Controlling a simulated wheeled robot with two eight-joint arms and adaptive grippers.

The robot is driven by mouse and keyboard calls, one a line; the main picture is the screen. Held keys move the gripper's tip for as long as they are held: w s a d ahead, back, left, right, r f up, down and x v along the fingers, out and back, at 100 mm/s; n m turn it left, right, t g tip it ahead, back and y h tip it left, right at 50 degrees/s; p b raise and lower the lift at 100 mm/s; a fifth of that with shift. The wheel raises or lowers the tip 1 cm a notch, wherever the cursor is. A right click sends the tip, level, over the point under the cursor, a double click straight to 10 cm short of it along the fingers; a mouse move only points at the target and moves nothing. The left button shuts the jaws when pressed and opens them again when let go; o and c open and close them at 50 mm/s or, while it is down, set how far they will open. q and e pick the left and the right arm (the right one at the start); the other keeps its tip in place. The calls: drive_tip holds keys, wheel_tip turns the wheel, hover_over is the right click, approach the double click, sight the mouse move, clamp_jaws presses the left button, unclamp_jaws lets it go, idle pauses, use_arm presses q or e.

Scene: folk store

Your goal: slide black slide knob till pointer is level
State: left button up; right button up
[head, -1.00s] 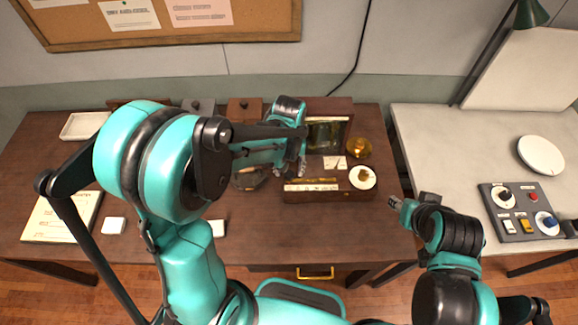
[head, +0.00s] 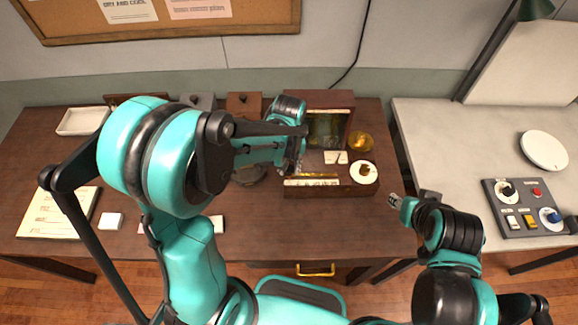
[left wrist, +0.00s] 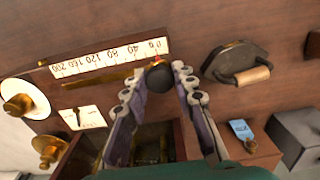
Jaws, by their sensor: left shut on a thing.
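The black slide knob (left wrist: 158,76) sits near the zero end of a white number scale (left wrist: 110,58) on a wooden device. My left gripper (left wrist: 157,80) has its fingers on both sides of the knob, shut on it. In the head view the left gripper (head: 292,168) is over the left end of the scale (head: 312,181); the knob is hidden there. A white card with a small dark pointer-like mark (left wrist: 80,118) is beside the scale; its exact tilt is unclear. My right gripper (head: 394,201) is right of the device, apart from it; its jaws are too small to read.
A white dish with a brass piece (head: 364,172) and an amber-brass object (head: 361,141) are at the device's right. A dark fixture with a wooden handle (left wrist: 240,70) is close beside the left gripper. A control panel (head: 522,207) lies on the right table.

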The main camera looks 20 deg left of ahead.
use_arm(q)
drive_tip(key=shift+d, duration=0.1)
drive_tip(key=shift+w+d, duration=0.2)
drive_tip(key=shift+d, duration=0.45)
drive_tip(key=shift+w+d, duration=0.15)
drive_tip(key=shift+d, duration=0.5)
drive_tip(key=o, duration=0.9)
drive_tip(key=shift+r, duration=0.1)
wheel_tip(320, 180, up, 7)
drive_tip(key=p, duration=0.4)
drive_tip(key=shift+p, duration=0.35)
